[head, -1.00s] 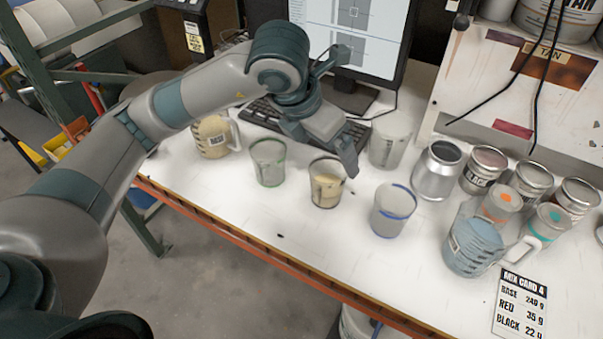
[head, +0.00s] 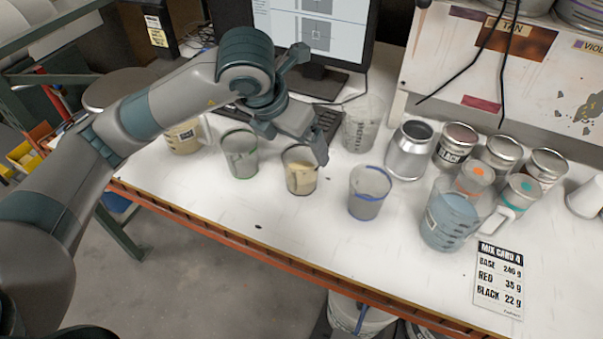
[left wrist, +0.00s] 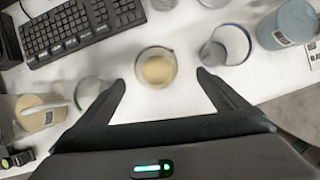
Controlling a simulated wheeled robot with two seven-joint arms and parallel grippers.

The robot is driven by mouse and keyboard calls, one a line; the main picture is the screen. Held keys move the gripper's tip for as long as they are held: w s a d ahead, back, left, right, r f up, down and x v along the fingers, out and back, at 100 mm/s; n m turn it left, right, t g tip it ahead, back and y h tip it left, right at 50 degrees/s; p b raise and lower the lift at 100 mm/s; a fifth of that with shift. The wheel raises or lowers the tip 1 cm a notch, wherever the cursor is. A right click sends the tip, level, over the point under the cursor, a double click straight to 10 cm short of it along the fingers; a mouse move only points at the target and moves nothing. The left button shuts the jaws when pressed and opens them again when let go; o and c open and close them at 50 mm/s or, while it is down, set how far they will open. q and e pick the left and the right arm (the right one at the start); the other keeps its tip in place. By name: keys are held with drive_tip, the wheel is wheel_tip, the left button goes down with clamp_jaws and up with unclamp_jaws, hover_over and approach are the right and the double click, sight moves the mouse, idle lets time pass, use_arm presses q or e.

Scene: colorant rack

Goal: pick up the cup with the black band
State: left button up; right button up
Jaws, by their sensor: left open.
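The cup with the black band (head: 301,178) is a clear cup with beige contents, upright on the white bench between a green-banded cup (head: 240,160) and a blue-banded cup (head: 368,196). In the left wrist view the black-band cup (left wrist: 157,68) lies just ahead of and between my fingertips. My left gripper (head: 308,152) is open and empty, above and behind this cup in the head view, and partly overlaps its rim. Its two spread fingers also show in the left wrist view (left wrist: 161,80). I cannot tell whether a finger touches the cup. My right gripper is not in view.
A beige pitcher (head: 184,138) stands left. A clear measuring cup (head: 360,128) and silver can (head: 409,152) stand behind right, with a blue-filled pitcher (head: 450,222) and several tins further right. A keyboard (left wrist: 80,28) lies behind. The bench's front strip is clear.

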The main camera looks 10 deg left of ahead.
use_arm(q)
drive_tip(key=b, duration=0.2)
approach(305, 164)
drive_tip(key=s+d+f, duration=0.1)
drive_tip(key=d, duration=0.1)
drive_tip(key=shift+x, duration=0.8)
drive_tip(key=shift+a, duration=0.15)
drive_tip(key=shift+w+f+b, duration=0.2)
drive_tip(key=shift+f+b, duration=0.1)
drive_tip(key=shift+f, duration=0.25)
drive_tip(key=x, duration=0.2)
drive_tip(key=b+x, duration=0.1)
drive_tip(key=x, duration=0.1)
drive_tip(key=shift+w+a, duration=0.1)
drive_tip(key=shift+a, duration=0.15)
drive_tip(key=shift+c, duration=0.3)
drive_tip(key=c, duration=1)
drive_tip(key=shift+c, duration=0.9)
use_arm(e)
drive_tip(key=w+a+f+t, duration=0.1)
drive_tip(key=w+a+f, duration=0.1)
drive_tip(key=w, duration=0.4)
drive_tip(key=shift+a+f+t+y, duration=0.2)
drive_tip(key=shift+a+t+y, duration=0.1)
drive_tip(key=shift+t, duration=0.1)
use_arm(q)
drive_tip(key=shift+r, duration=0.1)
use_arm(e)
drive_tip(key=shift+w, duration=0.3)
